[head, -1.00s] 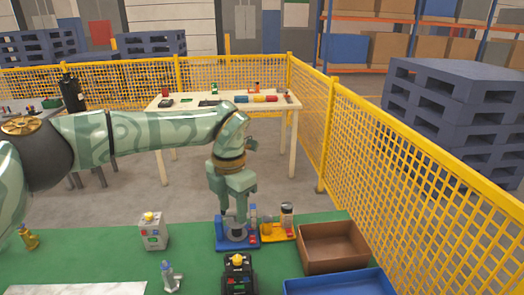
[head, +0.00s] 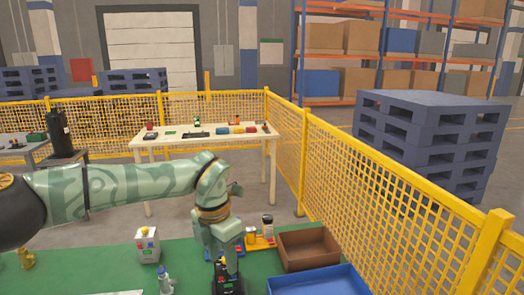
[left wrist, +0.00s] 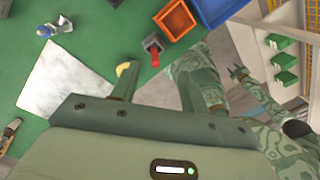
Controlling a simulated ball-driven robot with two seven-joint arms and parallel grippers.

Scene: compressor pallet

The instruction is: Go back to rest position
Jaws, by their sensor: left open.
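My left gripper (head: 226,262) comes in from the left and points down over the green work surface (head: 100,262). It is open, and I see nothing held in it. In the head view it partly covers a blue-based part (head: 210,254) and a black device (head: 228,287). In the left wrist view, a finger with a yellowish tip (left wrist: 125,80) reaches over the green surface, near a white sheet (left wrist: 65,85). A patterned green arm, seemingly my right one, shows there at the right. Its small end (left wrist: 238,72) is too small to read.
Near the gripper are a yellow-based part (head: 262,241), a brown bin (head: 308,262), a blue bin (head: 318,284), a grey box with a yellow button (head: 147,246) and a grey fitting (head: 165,281). A yellow mesh fence (head: 370,190) runs along the right. A pale table (head: 160,141) stands behind.

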